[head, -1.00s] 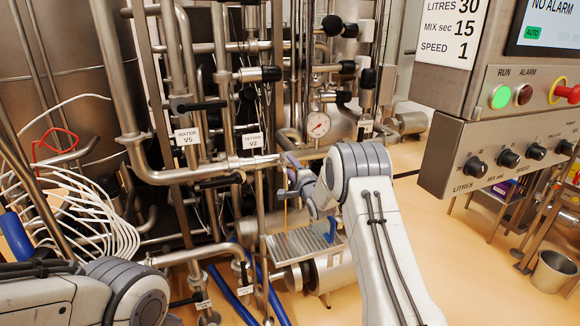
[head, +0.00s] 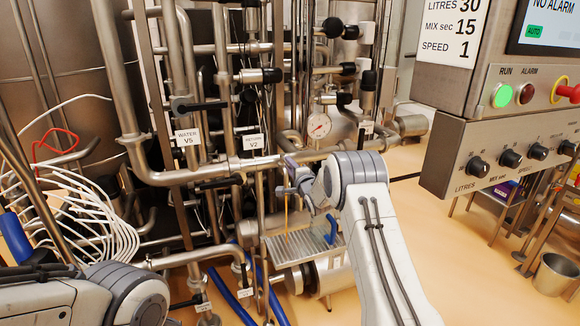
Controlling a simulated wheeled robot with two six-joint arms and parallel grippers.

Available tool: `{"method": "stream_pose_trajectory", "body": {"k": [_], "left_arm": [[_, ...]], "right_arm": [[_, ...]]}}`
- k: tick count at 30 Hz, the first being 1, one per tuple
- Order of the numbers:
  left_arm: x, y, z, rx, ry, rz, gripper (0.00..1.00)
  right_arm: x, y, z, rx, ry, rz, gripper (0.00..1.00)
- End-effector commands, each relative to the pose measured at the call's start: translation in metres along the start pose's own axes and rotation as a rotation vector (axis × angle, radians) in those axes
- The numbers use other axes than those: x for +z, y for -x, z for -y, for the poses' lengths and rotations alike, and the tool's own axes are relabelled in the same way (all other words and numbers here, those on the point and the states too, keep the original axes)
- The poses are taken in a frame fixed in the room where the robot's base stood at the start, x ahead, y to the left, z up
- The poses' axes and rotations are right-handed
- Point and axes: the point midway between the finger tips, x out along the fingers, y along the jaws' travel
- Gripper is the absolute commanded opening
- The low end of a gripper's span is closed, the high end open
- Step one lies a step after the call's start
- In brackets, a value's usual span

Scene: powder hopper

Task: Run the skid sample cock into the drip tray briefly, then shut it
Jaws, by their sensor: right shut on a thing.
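The sample cock (head: 284,188) sits on the pipework left of my right wrist, mostly hidden by the gripper. A thin amber stream (head: 286,215) falls from it. The drip tray (head: 272,252), a ribbed metal tray, lies below, and the stream comes down over it. My right gripper (head: 291,172) is at the cock, shut on what appears to be its small bluish handle; the fingertips are small and partly hidden. My left arm shows at the lower left, but its gripper is out of view.
Pipes with black-handled valves tagged V5 (head: 187,137) and V2 (head: 253,142) crowd the space left of and above the cock. A pressure gauge (head: 319,125) is above my right wrist. The control panel (head: 500,145) overhangs at right. A steel bucket (head: 553,272) stands lower right.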

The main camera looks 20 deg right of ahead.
Motion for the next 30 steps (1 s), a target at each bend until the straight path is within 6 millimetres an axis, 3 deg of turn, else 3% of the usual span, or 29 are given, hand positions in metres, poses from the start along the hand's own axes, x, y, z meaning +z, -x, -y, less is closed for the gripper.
{"method": "stream_pose_trajectory", "body": {"k": [6,30], "left_arm": [[0.0,-0.001,0.0,0.0,0.0,0.0,0.5],[0.0,-0.001,0.0,0.0,0.0,0.0,0.5]], "right_arm": [[-0.021,-0.001,0.0,-0.001,-0.002,-0.013,0.0],[-0.038,-0.007,0.0,0.0,-0.004,-0.014,0.0]]}}
